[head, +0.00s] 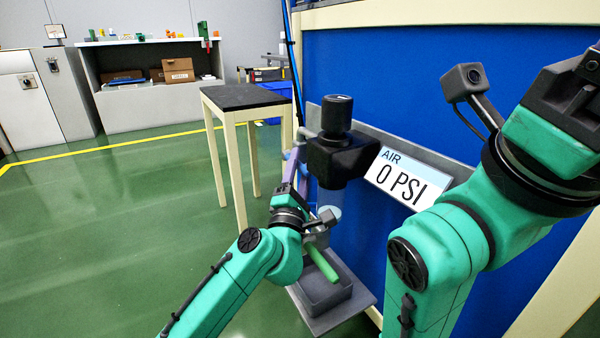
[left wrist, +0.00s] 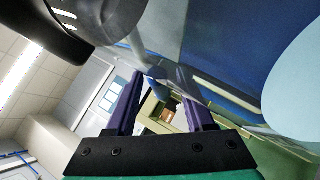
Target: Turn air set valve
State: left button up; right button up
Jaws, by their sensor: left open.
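The air set valve is a black regulator (head: 340,158) with a round black knob (head: 337,114) on top and a clear bowl below, mounted on the blue panel. A sign (head: 408,180) beside it reads AIR 0 PSI. My left gripper (head: 296,160) has its purple fingers pointing up, just left of the regulator and lower than the knob.
A grey tray (head: 330,305) with a green bar (head: 322,262) lies below the regulator, close to my left wrist. A black-topped table (head: 242,97) stands behind to the left. Shelves with boxes (head: 178,70) are at the back. The green floor on the left is clear.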

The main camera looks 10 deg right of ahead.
pick_arm(q)
jog(key=shift+c, duration=0.2)
grip_shut()
dwell(1.2)
